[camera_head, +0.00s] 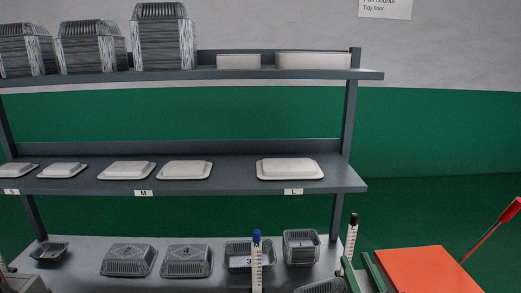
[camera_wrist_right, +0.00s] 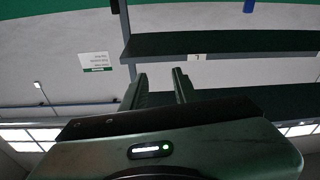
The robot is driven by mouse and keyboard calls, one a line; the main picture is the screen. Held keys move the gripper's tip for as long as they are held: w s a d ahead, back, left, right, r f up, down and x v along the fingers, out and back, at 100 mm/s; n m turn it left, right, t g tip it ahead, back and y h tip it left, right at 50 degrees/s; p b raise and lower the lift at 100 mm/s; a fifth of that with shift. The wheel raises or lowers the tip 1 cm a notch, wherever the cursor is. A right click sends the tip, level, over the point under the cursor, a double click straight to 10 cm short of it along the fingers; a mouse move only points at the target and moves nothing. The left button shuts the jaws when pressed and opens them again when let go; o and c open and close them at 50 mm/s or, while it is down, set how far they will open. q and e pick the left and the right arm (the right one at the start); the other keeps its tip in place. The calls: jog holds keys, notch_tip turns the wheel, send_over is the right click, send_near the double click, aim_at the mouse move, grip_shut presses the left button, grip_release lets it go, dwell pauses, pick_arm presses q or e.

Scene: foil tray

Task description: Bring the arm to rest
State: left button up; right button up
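My right gripper (camera_head: 362,262) shows at the bottom right of the head view, in front of the lowest shelf's right end. Its two dark green fingers are apart with nothing seen between them. In the right wrist view the same gripper (camera_wrist_right: 160,80) has its fingers spread, with bare wall and shelf structure beyond.
A grey rack holds foil trays (camera_head: 187,261) on its lowest shelf (camera_head: 85,262), white lidded trays (camera_head: 290,168) on the middle shelf (camera_head: 225,180) and stacked trays (camera_head: 163,38) on top. Two upright scales (camera_head: 257,270) stand in front. An orange panel (camera_head: 425,270) lies at right.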

jog(key=s+d+f+m+g+h, duration=0.15)
jog(key=s+f+g, duration=0.25)
jog(key=f, duration=0.5)
jog(key=s+d+f+m+g+h, duration=0.1)
jog(key=s+d+f+g+h, duration=0.1)
jog(key=s+f+g, duration=0.45)
jog(key=s+a+f+n+g+y, duration=0.25)
jog(key=s+f+g, duration=0.35)
jog(key=s+f, duration=0.8)
jog(key=s+f+g, duration=0.1)
jog(key=s+f, duration=0.1)
jog(key=f, duration=1.1)
jog(key=s+f, duration=0.2)
jog(key=f, duration=1.1)
jog(key=s+d+f+g, duration=0.1)
jog(key=s+d+f, duration=0.1)
jog(key=s+f, duration=1.2)
jog(key=shift+s+d+f, duration=0.15)
jog(key=shift+s+d, duration=0.15)
jog(key=shift+s, duration=0.55)
